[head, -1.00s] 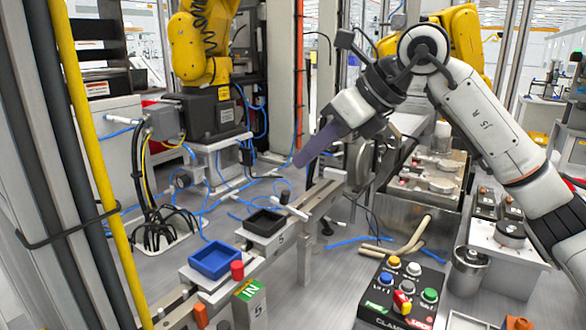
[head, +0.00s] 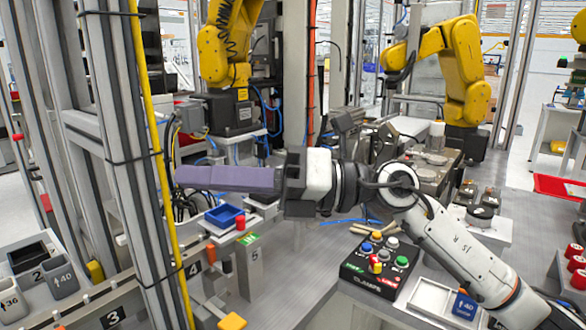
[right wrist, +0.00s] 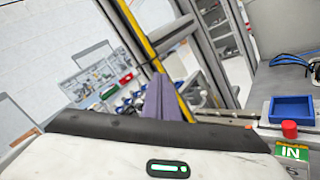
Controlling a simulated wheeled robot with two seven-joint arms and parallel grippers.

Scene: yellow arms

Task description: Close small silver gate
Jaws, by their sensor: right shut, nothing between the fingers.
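My right gripper (head: 190,177) reaches leftward across the middle of the head view, with its long purple fingers shut and empty. The shut fingers also show in the right wrist view (right wrist: 158,98), pointing towards a yellow pole (right wrist: 142,35). In the head view they are above and left of a blue tray (head: 224,216) on the rail. I cannot clearly pick out a small silver gate; my right gripper and wrist cover part of the rail behind the tray. My left gripper is not in view.
The yellow pole (head: 160,150) and grey frame posts stand at the left, near the fingertips in the picture. A red knob (head: 240,222) is beside the blue tray. A button box (head: 376,264) is below my right arm. Yellow robot arms (head: 466,75) stand behind.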

